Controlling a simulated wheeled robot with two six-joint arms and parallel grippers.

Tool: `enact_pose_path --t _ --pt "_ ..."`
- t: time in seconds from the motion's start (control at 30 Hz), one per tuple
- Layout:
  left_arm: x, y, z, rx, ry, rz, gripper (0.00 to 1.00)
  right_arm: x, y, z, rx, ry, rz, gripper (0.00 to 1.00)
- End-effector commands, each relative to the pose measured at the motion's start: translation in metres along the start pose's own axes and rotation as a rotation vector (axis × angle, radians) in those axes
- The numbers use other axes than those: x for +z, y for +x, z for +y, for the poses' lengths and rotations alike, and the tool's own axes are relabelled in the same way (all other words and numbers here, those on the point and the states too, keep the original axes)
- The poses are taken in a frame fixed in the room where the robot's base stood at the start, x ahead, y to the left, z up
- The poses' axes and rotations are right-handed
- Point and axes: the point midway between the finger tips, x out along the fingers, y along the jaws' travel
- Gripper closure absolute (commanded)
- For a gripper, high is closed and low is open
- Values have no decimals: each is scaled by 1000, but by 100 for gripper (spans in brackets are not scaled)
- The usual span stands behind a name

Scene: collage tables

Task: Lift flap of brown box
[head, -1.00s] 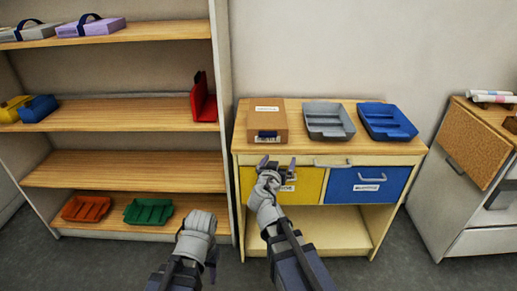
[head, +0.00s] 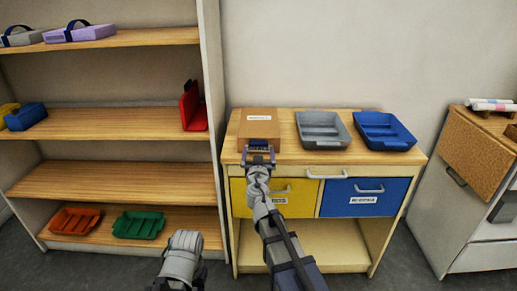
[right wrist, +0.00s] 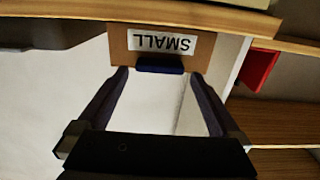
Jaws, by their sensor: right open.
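The brown box (head: 258,123) stands closed at the left end of the wooden table top, with a white label on top. In the right wrist view the box (right wrist: 118,50) shows upside down, with a label reading SMALL and a dark blue tab (right wrist: 160,69) at its edge. My right gripper (head: 258,157) is open at the front of the box. In the right wrist view its fingertips (right wrist: 165,75) stand on either side of the blue tab; I cannot tell if they touch it. My left gripper (head: 183,270) is low in the head view, its fingers mostly hidden.
A grey tray (head: 322,144) and a blue tray (head: 385,143) stand right of the box. Below are a yellow drawer (head: 299,203) and a blue drawer (head: 342,210). A shelf unit (head: 125,178) is at left, and a cabinet with a cork panel (head: 472,150) at right.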

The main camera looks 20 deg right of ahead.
Motion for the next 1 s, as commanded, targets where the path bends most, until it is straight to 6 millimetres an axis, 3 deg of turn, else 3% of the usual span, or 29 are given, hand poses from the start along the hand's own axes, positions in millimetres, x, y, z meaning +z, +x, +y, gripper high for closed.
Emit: enact_pose_path --t 0.03,0.17,0.47,1.0 --pt "0 0 0 0 0 0 50 0 13 -1 1 0 0 0" --pt "0 0 0 0 0 0 50 0 26 -1 1 0 0 0" --pt "0 0 0 0 0 0 50 0 28 0 0 0 0 0" --pt "0 0 0 0 0 0 50 0 28 0 0 0 0 61"
